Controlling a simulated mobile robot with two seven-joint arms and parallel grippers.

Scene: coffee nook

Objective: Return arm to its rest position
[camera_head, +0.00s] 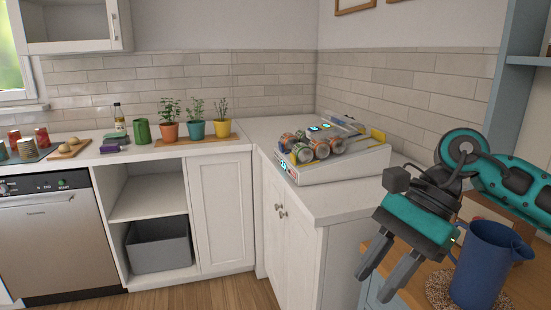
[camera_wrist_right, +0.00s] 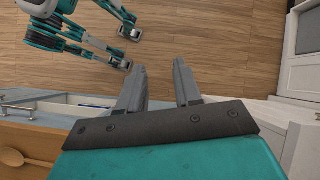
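My right arm (camera_head: 515,185), teal and black, comes in from the right edge in the head view. My right gripper (camera_head: 377,287) points down and to the left, in front of the right-hand counter. Its two grey fingers stand apart with nothing between them. The right wrist view shows the same fingers (camera_wrist_right: 159,70) spread over the wooden floor, with a clear gap. My left arm and left gripper are not seen in the head view. Teal and white parts of my own body show at the top left of the right wrist view.
A blue pitcher (camera_head: 482,262) stands on a round woven mat (camera_head: 438,290) on a wooden top, close right of my right gripper. A white sloped rack (camera_head: 345,165) with cans sits on the counter. Potted herbs (camera_head: 195,128) stand further left. A wooden spoon (camera_wrist_right: 22,159) lies near the gripper.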

